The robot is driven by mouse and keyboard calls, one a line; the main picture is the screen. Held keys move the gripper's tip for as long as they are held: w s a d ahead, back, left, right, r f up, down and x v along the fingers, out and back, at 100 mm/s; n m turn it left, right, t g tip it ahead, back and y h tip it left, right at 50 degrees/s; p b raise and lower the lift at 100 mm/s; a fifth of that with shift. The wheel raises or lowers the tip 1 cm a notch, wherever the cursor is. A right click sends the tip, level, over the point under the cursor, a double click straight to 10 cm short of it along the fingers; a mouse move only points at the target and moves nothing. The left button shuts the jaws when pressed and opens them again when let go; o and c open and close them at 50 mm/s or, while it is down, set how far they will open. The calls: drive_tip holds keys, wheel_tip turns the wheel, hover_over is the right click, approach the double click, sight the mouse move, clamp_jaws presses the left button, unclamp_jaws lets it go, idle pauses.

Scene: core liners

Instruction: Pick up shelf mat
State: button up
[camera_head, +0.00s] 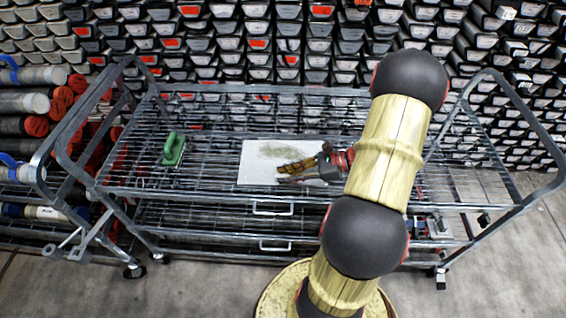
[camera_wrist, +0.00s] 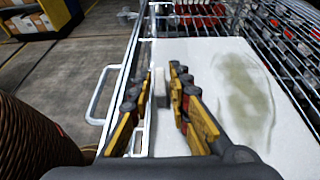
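The shelf mat (camera_head: 253,158) is a white sheet with a grey-green stain, lying flat on the top wire shelf of a metal cart. It also shows in the wrist view (camera_wrist: 196,50), at the middle and right. My gripper (camera_head: 282,174) is over the mat's right front part in the head view. In the wrist view my gripper (camera_wrist: 157,98) has its yellow and black fingers apart, one on each side of the mat's front edge. A small pale piece shows between the fingers; I cannot tell what it is. Contact with the mat is unclear.
A green-handled tool (camera_head: 174,148) sits on the shelf left of the mat. The metal cart (camera_head: 480,190) has raised side rails at both ends and a front handle (camera_wrist: 100,98). Stacked core trays (camera_head: 270,45) fill the back. Rolls (camera_head: 25,103) lie at left.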

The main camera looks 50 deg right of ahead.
clamp_jaws()
idle(0.5)
